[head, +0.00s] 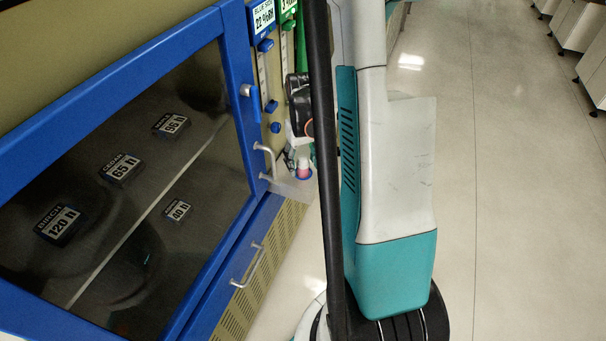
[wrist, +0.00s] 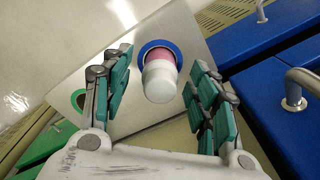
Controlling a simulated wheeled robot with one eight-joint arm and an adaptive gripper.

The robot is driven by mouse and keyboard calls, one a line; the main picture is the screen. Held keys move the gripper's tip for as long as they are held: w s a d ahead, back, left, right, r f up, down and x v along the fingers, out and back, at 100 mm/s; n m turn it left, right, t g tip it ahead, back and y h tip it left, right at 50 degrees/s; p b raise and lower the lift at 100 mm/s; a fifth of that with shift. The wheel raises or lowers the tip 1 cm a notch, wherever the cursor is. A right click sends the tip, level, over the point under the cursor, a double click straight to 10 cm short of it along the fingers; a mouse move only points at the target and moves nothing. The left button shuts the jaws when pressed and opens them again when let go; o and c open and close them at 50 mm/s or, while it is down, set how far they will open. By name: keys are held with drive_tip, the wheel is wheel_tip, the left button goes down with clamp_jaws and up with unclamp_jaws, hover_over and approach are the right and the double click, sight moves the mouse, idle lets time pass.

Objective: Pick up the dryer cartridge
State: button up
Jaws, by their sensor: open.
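The dryer cartridge (wrist: 160,84) has a white cap and a pink body. It stands in a blue ring (wrist: 178,55) on a pale plate, and in the head view it shows small beside the cabinet (head: 303,166). My gripper (wrist: 162,57) is open in the wrist view, with one teal-padded finger on each side of the cartridge. Gaps show between the fingers and the cartridge, so it is not gripped. In the head view my arm hides most of the gripper.
A green ring (wrist: 79,100) sits on the same plate, left of the cartridge. A blue-framed cabinet (head: 235,85) with metal handles stands close by, holding labelled blocks behind its window. Blue and green gauges (head: 266,60) are above. The floor (head: 505,200) at right is clear.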

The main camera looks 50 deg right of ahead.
drive_tip(key=shift+c, duration=0.5)
drive_tip(key=c, duration=1.1)
drive_tip(key=shift+r, duration=0.2)
